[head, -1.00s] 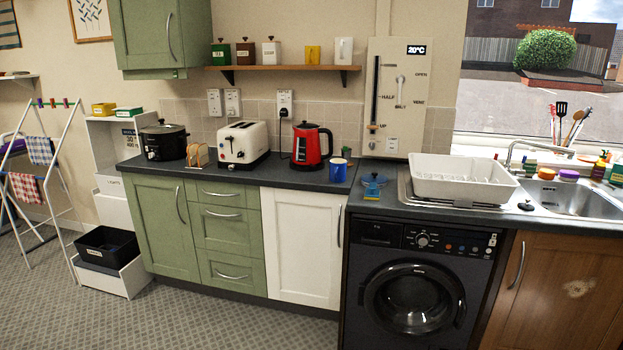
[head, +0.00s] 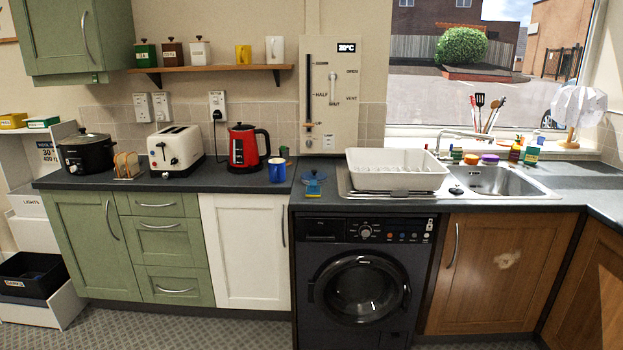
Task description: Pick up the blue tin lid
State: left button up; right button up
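A small blue object that looks like the blue tin lid (head: 313,182) lies on the dark worktop (head: 330,201), above the washing machine. It is between the blue mug (head: 277,172) and the white dish rack. It is small in the view, and I cannot make out its exact shape. Neither of my grippers shows in the head view.
A red kettle (head: 244,148), a toaster (head: 175,150) and a black slow cooker (head: 85,153) stand to the left on the worktop. The white dish rack (head: 397,170) and sink (head: 490,179) are to the right. A washing machine (head: 360,285) is below.

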aim_at(313, 174)
jog(key=i+j+u, duration=0.1)
jog(key=i, duration=0.65)
jog(key=i+j+u, duration=0.15)
jog(key=i, duration=0.65)
jog(key=j, duration=0.05)
